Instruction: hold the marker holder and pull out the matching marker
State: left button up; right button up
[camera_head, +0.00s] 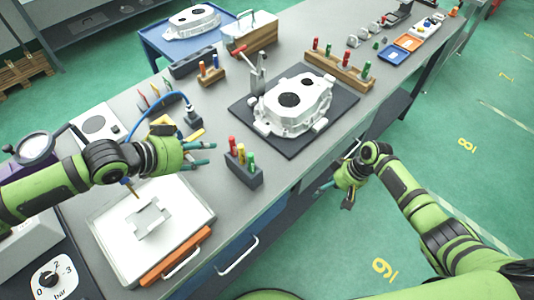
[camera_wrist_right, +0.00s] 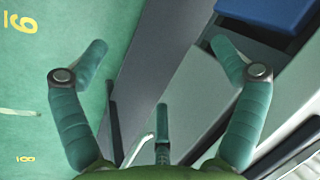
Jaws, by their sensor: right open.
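The dark grey marker holder (camera_head: 243,171) stands upright near the table's front edge in the head view. A red marker (camera_head: 233,146), a yellow marker (camera_head: 241,153) and a green marker (camera_head: 251,162) stand in it. Which one is the matching marker I cannot tell. My left gripper (camera_head: 209,154) is to the left of the holder, its fingers pointing toward it, open and empty, apart from it. My right gripper (camera_head: 329,193) is off the table's front edge, right of the holder, open and empty. Its spread fingers show in the right wrist view (camera_wrist_right: 155,46).
A white casting (camera_head: 295,104) lies on a dark mat behind and right of the holder. A wooden rack (camera_head: 340,71) holds several coloured pieces farther back. A white tray (camera_head: 116,244) with an orange-handled part is at front left. Bare tabletop lies around the holder.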

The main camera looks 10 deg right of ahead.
notch_tip(320, 180, up, 9)
jog(key=w+a+n+g+y, duration=0.1)
jog(key=w+n, duration=0.1)
notch_tip(320, 180, up, 10)
jog(key=n+t, duration=0.2)
jog(key=n, duration=0.2)
send_over(256, 166)
jog(key=d, duration=0.3)
jog(key=shift+s+a+f, duration=0.1)
jog(key=shift+s+a, duration=0.05)
jog(key=shift+s, duration=0.25)
jog(key=shift+a+f+t, duration=0.3)
jog(key=shift+a+f, duration=0.05)
jog(key=shift+f, duration=0.05)
jog(key=x, duration=0.6)
jog(key=shift+w+d, duration=0.1)
